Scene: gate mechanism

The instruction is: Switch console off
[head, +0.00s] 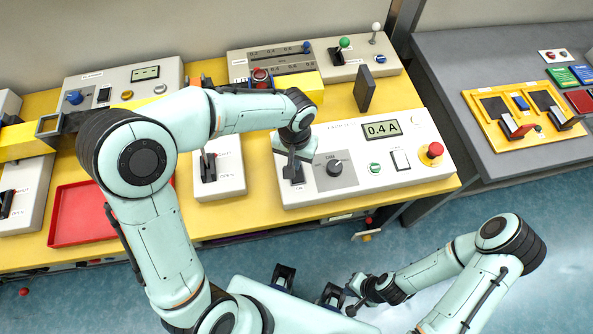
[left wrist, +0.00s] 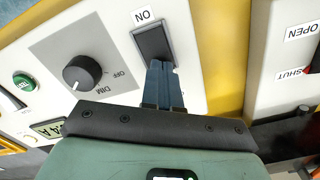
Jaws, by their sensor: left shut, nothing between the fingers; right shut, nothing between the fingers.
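The white console (head: 405,171) stands on the yellow bench, its display (head: 381,130) reading 0.4 A. It carries a dark rocker switch labelled ON, a DIM/OFF knob (head: 335,167), a green button (head: 374,168) and a red mushroom button (head: 434,151). My left gripper (head: 293,178) is shut and points down at the rocker switch, largely hiding it in the head view. In the left wrist view its fingertips (left wrist: 160,67) overlap one end of the rocker switch (left wrist: 152,40); contact cannot be told for certain. My right gripper (head: 353,307) is shut, away from the bench, low in the picture.
Left of the console stands a white box (head: 222,178) with a lever, marked OPEN and SHUT in the left wrist view. A red tray (head: 80,214) lies further left. A panel with green and white levers (head: 344,58) stands behind. A grey table (head: 450,70) is at right.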

